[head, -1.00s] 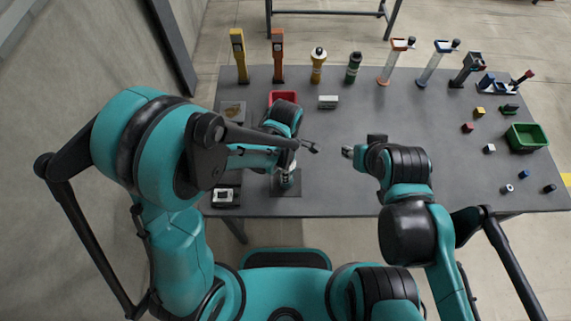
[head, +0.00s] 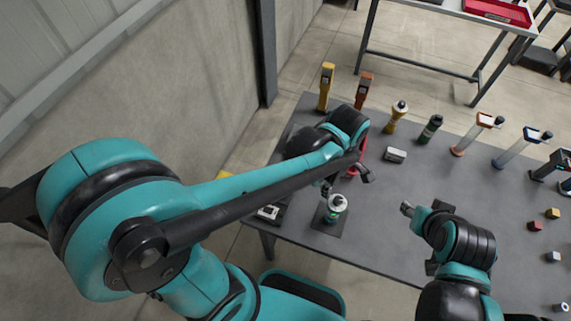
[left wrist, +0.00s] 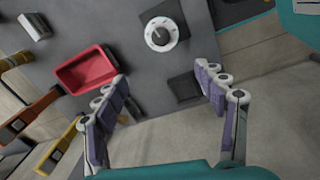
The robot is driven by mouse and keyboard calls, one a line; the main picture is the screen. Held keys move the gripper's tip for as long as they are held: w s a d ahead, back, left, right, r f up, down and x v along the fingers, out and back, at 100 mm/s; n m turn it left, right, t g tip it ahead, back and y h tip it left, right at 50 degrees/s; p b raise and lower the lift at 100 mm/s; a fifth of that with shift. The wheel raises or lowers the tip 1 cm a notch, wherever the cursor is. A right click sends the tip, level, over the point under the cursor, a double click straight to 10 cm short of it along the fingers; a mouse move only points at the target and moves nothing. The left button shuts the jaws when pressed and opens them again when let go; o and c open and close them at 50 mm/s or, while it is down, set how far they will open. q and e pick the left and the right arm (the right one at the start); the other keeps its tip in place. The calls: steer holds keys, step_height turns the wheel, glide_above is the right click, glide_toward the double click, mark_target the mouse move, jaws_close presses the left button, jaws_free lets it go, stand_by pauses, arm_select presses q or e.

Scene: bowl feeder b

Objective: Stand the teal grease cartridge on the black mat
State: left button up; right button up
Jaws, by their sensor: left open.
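A red tray (left wrist: 88,70) lies near the left gripper. A dark square plate (left wrist: 184,87) is beside it. A small grey box (head: 395,155) and several upright bottles and tools stand along the far edge. A dark device (head: 268,213) is left of the mat. The table's middle is clear.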

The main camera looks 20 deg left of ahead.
arm_select(q)
steer(key=s+a+r+m+t, duration=0.2)
steer(key=a+r+m+t, duration=0.1)
steer(key=a+m, duration=0.4)
steer(key=s+a+r+m+t, duration=0.3)
steer(key=a+r+m, duration=0.1)
steer(key=a+m, duration=0.4)
steer(key=shift+s+a, duration=0.15)
steer(key=shift+s, duration=0.1)
step_height(320, 180, down, 10)
steer(key=b, duration=1)
